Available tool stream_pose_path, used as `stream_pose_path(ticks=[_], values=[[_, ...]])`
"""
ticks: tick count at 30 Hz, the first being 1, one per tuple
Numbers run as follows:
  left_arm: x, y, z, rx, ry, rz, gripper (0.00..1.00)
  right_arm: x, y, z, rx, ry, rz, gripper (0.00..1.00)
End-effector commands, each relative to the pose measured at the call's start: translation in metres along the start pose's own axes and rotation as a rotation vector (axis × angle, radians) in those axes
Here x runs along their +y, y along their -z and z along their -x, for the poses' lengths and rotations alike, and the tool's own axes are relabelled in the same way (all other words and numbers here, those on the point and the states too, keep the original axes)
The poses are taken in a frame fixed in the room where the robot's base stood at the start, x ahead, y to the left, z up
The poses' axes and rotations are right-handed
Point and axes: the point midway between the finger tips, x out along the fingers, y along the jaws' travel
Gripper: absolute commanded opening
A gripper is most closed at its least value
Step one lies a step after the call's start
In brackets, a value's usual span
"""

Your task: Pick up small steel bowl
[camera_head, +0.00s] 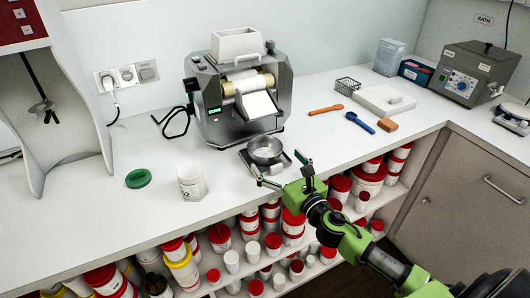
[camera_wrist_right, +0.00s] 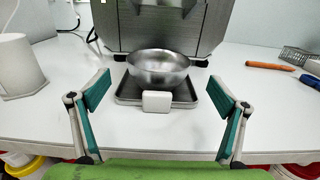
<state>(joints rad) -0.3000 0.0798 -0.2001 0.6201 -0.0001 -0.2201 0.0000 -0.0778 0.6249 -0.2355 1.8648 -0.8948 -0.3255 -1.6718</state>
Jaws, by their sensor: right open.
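The small steel bowl (camera_head: 265,149) stands upright on a dark tray (camera_head: 248,165) at the front of the mill (camera_head: 240,95). It also shows in the right wrist view (camera_wrist_right: 158,68), centred and a little ahead of the fingers. A small white block (camera_wrist_right: 156,101) is at the tray's near edge. My right gripper (camera_head: 284,172) is open and empty, just in front of the bowl. In the right wrist view its two fingers (camera_wrist_right: 166,92) are spread wide, left and right of the tray, apart from the bowl. My left gripper is not in view.
A white cup (camera_head: 191,182) and green ring (camera_head: 138,178) stand left of the mill. An orange tool (camera_head: 326,109), blue tool (camera_head: 360,122) and wire basket (camera_head: 347,86) lie to the right. Shelves of red-lidded jars (camera_head: 293,222) are below the counter edge.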

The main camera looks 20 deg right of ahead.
Motion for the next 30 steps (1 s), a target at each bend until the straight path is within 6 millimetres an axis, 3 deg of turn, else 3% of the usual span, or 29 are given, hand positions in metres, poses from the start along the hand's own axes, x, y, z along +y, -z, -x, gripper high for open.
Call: stream_pose_path(ticks=[10, 19, 24, 30], values=[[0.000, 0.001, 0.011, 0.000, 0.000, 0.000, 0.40, 0.003, -0.003, -0.046, -0.001, 0.001, -0.002, 0.91], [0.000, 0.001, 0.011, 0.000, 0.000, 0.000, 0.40, 0.003, -0.001, -0.050, 0.001, 0.000, -0.001, 0.91], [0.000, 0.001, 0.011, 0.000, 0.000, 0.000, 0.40, 0.002, -0.001, -0.050, 0.000, 0.000, -0.001, 0.47], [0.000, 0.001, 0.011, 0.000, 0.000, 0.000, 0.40, 0.002, -0.002, -0.050, -0.001, 0.000, -0.001, 0.47]])
